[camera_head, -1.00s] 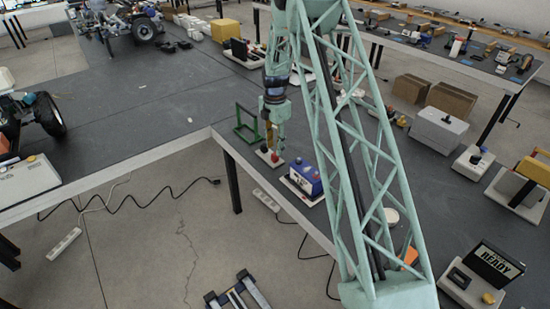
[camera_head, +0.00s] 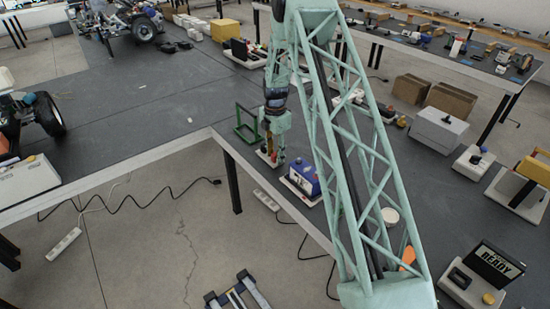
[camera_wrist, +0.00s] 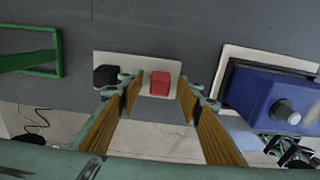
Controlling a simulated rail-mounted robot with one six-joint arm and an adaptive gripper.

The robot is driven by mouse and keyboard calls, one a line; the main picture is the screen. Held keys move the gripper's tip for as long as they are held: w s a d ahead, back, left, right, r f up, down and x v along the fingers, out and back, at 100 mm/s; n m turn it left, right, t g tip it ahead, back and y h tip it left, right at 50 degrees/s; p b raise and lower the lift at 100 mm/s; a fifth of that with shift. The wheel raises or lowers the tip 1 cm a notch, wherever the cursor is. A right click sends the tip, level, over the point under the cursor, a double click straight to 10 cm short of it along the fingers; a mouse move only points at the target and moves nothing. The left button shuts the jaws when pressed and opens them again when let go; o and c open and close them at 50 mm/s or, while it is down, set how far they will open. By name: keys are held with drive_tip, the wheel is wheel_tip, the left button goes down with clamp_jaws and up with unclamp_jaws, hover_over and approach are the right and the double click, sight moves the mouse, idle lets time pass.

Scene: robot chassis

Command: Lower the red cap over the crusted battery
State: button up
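The red cap (camera_wrist: 160,84) sits on a small white plate (camera_wrist: 142,66) beside a black cap (camera_wrist: 106,76). My gripper (camera_wrist: 159,90) is open, with one wood-coloured finger pad on each side of the red cap in the wrist view. Gaps show between the cap and both fingers. In the head view my gripper (camera_head: 272,154) is low over the plate and hides most of the cap. The blue battery (camera_wrist: 262,92) stands to the right with a grey round terminal (camera_wrist: 285,111) on its near face. It also shows in the head view (camera_head: 304,178).
The battery stands on a white tray (camera_wrist: 231,55) close to my right finger. A green frame (camera_wrist: 32,62) stands left of the plate. The table's front edge runs just in front of both. Boxes and devices stand farther right, including a white READY unit (camera_head: 470,288).

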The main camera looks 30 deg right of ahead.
sight(275, 155)
drive_tip(key=shift+c, duration=0.7)
drive_tip(key=c, duration=0.6)
drive_tip(key=shift+c, duration=0.2)
drive_tip(key=shift+r, duration=0.15)
drive_tip(key=shift+r, duration=1.55)
drive_tip(key=shift+s+r, duration=0.1)
drive_tip(key=shift+s, duration=0.1)
drive_tip(key=s+a, duration=0.1)
drive_tip(key=s, duration=0.4)
drive_tip(key=s+a+r, duration=0.1)
drive_tip(key=s+a, duration=0.1)
drive_tip(key=s, duration=0.3)
drive_tip(key=s+a, duration=0.2)
drive_tip(key=s, duration=0.2)
drive_tip(key=shift+s+r, duration=0.25)
drive_tip(key=shift+s, duration=0.15)
drive_tip(key=shift+r, duration=0.1)
